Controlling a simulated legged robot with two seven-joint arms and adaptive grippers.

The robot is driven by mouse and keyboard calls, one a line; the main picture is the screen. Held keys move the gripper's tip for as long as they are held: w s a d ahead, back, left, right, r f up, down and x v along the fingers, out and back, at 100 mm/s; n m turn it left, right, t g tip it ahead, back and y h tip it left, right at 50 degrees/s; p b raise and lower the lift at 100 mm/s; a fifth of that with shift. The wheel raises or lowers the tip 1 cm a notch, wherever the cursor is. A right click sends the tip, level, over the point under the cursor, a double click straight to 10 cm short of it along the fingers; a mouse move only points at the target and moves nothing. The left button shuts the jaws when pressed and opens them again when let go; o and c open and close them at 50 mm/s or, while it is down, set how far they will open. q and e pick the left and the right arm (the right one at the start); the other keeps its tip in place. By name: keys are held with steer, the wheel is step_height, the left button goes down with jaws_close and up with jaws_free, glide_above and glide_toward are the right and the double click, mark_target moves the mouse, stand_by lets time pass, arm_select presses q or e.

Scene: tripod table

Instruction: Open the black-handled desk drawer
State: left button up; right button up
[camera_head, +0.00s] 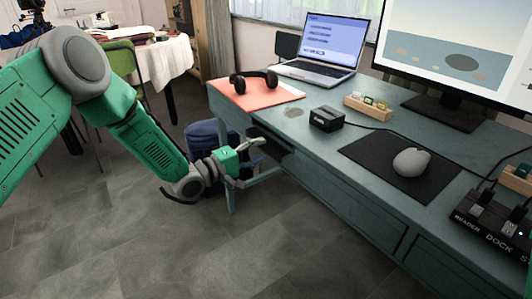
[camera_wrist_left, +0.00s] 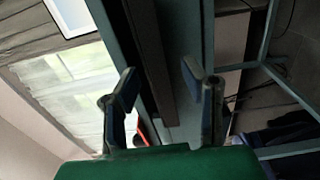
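The teal desk (camera_head: 320,150) runs from the middle to the right of the head view. Drawer seams (camera_head: 401,240) mark its front face on the right. Near its left end, a dark recess (camera_head: 277,146) shows under the desktop. My left gripper (camera_head: 252,164) is open and empty beside that recess, in front of the desk. In the left wrist view its two fingers (camera_wrist_left: 160,90) stand apart, with a long dark bar (camera_wrist_left: 147,50) beyond and between them. I cannot tell whether this bar is the black handle or the drawer's edge. No contact is evident. My right gripper is not seen.
A laptop (camera_head: 324,48), headphones (camera_head: 254,81) on an orange folder, a black box (camera_head: 326,118), a mouse (camera_head: 411,161) and a dock (camera_head: 490,219) are on the desktop. A dark blue bag (camera_head: 203,137) stands behind my gripper. The floor in front is clear.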

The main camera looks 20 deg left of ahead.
arm_select(q)
steer(key=shift+x, duration=1.2)
steer(key=shift+w+a, duration=0.1)
steer(key=shift+a, duration=0.05)
jaws_close()
steer(key=shift+f, duration=0.1)
